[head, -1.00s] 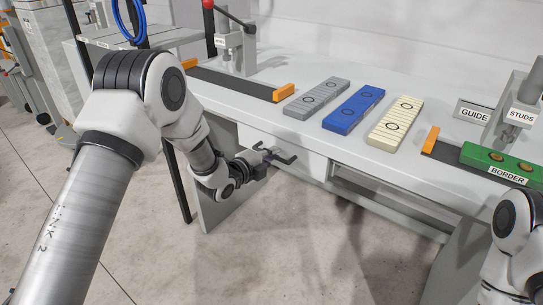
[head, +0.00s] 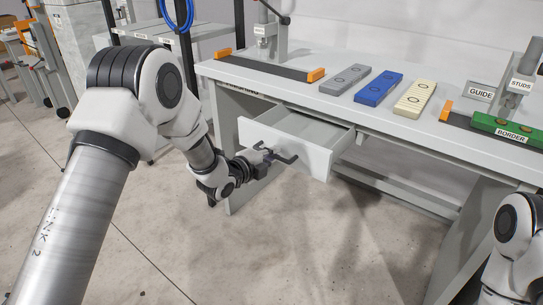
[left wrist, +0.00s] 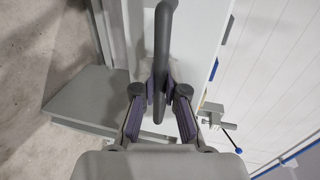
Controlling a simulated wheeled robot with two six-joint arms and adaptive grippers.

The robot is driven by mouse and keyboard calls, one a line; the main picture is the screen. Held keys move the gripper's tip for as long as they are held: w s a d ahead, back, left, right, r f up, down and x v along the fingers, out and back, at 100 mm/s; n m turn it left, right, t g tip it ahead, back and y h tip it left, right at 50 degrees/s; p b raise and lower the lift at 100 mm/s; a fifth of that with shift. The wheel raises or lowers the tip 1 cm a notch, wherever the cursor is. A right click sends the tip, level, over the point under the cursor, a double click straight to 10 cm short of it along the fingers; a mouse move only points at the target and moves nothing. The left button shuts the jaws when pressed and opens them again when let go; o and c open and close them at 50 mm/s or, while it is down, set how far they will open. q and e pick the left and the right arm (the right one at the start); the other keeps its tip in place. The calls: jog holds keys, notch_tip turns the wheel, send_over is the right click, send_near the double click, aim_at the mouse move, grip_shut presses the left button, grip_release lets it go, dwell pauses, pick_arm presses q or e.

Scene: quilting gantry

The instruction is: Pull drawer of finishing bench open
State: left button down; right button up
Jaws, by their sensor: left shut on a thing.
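The finishing bench (head: 330,64) stands across the upper middle of the head view. Its white-fronted drawer (head: 312,157) is pulled out, and its empty-looking grey inside shows behind the front. My left gripper (head: 270,156) is at the drawer front, shut on the dark bar handle (head: 289,160). In the left wrist view the handle (left wrist: 162,45) runs between the two purple-padded fingers of the left gripper (left wrist: 160,88). Of my right arm only a link shows at the lower right of the head view; its gripper is out of view.
On the bench top lie a grey block (head: 345,80), a blue block (head: 379,87) and a cream block (head: 415,98). A green BORDER block (head: 508,130) is at the right. The floor (head: 300,245) before the drawer is clear.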

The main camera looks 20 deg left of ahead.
dwell(0.3)
pick_arm(q)
jog(key=c, duration=1.2)
grip_release()
jog(key=v, duration=1.2)
